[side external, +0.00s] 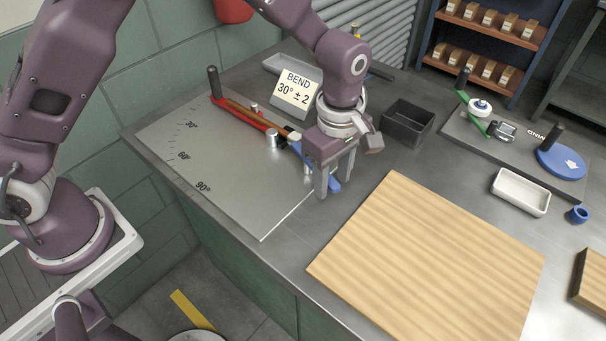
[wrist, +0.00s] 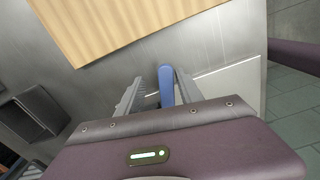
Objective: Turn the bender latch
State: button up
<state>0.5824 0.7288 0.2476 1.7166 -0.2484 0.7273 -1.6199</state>
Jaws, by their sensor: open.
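The bender is a grey plate (side external: 225,185) with angle marks, at the left of the bench. On it lies a red lever (side external: 238,117) with a black upright handle, and a copper-brown rod (side external: 246,115) beside it. The blue latch (side external: 334,186) sticks out at the plate's right side; my gripper hides its middle. My gripper (side external: 334,182) is open and pointed down over the latch's end. In the wrist view the blue latch (wrist: 166,84) stands between the two open fingers (wrist: 158,80), nearer the right one. I cannot tell whether a finger touches it.
A sign (side external: 295,88) reading "BEND 30° ± 2" stands behind the bender. A dark open box (side external: 408,124) is right of my gripper. A wooden board (side external: 430,265) lies in front right. A winding fixture (side external: 510,150), a white tray (side external: 521,193) and a blue cup (side external: 578,214) are farther right.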

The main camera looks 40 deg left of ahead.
jog(key=shift+r, duration=0.9)
jog(key=shift+r, duration=0.1)
jog(key=shift+r, duration=2.9)
